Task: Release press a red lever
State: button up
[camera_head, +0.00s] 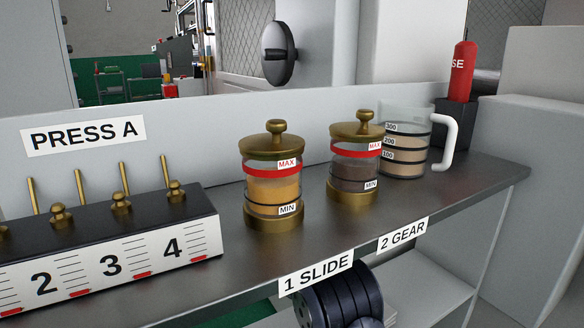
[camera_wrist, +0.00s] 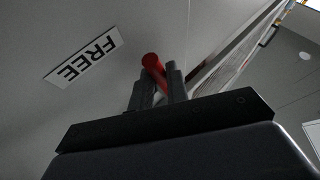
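A red bar (camera_wrist: 153,64) with a round end shows in the wrist view, at the fingertips of my gripper (camera_wrist: 160,86). It runs down between the two dark fingers and fills most of the visible gap. I cannot tell whether the fingers press on it or only stand around it. In the head view a red upright cylinder (camera_head: 462,72) with the letters "SE" stands in a dark block at the far right. I cannot tell whether it is the same red thing. My gripper is not visible in the head view.
A "FREE" sign (camera_wrist: 84,58) appears upside down on the wall beside the red bar. The shelf (camera_head: 320,216) bears two brass-lidded jars (camera_head: 273,190) (camera_head: 354,172), a measuring jug (camera_head: 403,150) and a numbered lever box (camera_head: 110,268). A "PRESS A" sign (camera_head: 84,135) is behind the box.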

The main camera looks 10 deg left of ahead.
jog(key=o, duration=0.4)
jog(key=b+v, duration=0.5)
jog(key=v, duration=0.6)
jog(key=shift+w+b, duration=0.1)
jog(key=shift+b, duration=0.3)
jog(key=shift+n+y, duration=0.4)
jog(key=shift+n, duration=0.2)
jog(key=p+x, duration=0.1)
jog(key=x, duration=0.2)
jog(key=p+x, duration=0.1)
jog(key=x, duration=0.3)
jog(key=d+p+x, duration=0.1)
jog(key=p+x, duration=0.1)
jog(key=x, duration=0.1)
jog(key=shift+r, duration=0.4)
jog(key=shift+w+a+p, duration=0.1)
jog(key=shift+a+p, duration=0.15)
jog(key=shift+p, duration=0.4)
